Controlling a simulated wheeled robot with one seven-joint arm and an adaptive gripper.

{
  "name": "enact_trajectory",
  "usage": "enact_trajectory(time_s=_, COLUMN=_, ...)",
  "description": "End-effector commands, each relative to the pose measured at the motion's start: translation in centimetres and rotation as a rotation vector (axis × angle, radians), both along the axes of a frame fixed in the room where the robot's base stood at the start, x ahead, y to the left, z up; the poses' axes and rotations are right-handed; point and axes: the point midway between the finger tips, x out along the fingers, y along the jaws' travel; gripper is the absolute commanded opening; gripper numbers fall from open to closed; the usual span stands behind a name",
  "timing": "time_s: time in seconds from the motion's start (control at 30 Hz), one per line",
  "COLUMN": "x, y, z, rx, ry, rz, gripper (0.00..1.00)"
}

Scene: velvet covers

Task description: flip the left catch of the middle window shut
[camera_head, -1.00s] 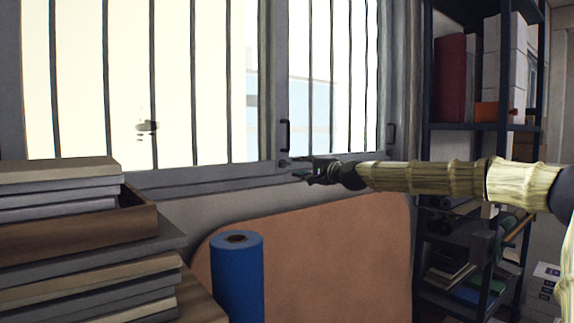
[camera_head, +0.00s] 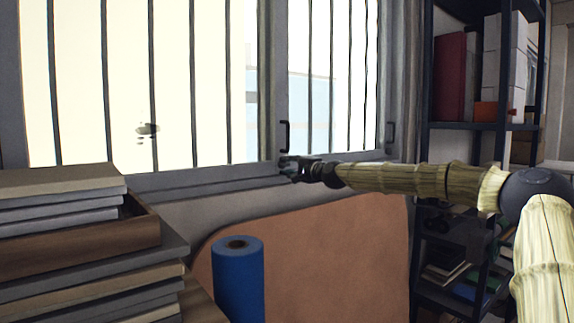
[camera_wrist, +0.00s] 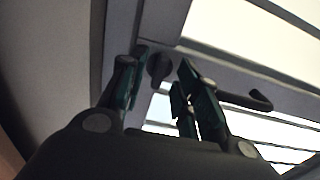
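The window (camera_head: 266,90) stands in a grey frame with dark bars behind bright panes. A small dark rounded knob, apparently the catch (camera_wrist: 159,68), sits on the frame in the wrist view. My gripper (camera_head: 286,168) is at the lower frame corner, just below a black handle (camera_head: 285,136). In the wrist view its two green-grey fingers stand apart, with the knob showing between and just beyond their tips. Contact cannot be made out. In the head view the fingertips cover the catch. The handle also shows right of the fingers in the wrist view (camera_wrist: 245,98).
A blue roll (camera_head: 238,285) stands below the window, in front of an orange-brown panel (camera_head: 320,250). Stacked boards (camera_head: 70,215) fill the lower left. A dark shelf unit (camera_head: 470,127) stands at the right. Another black handle (camera_head: 389,132) is on the right sash.

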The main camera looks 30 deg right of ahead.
Motion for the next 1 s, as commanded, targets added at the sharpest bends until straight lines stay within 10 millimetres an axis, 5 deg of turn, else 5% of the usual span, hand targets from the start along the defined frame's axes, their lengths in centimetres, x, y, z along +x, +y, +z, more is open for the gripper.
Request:
enact_trajectory(time_s=0.67, x=1.5, y=0.1, z=-0.1, rx=0.001, ry=0.000, rz=0.000, gripper=0.32)
enact_trajectory(time_s=0.83, x=1.5, y=0.1, z=-0.1, rx=0.001, ry=0.001, rz=0.000, gripper=0.03)
enact_trajectory(time_s=1.0, x=1.5, y=0.1, z=-0.1, rx=0.001, ry=0.001, rz=0.000, gripper=0.00)
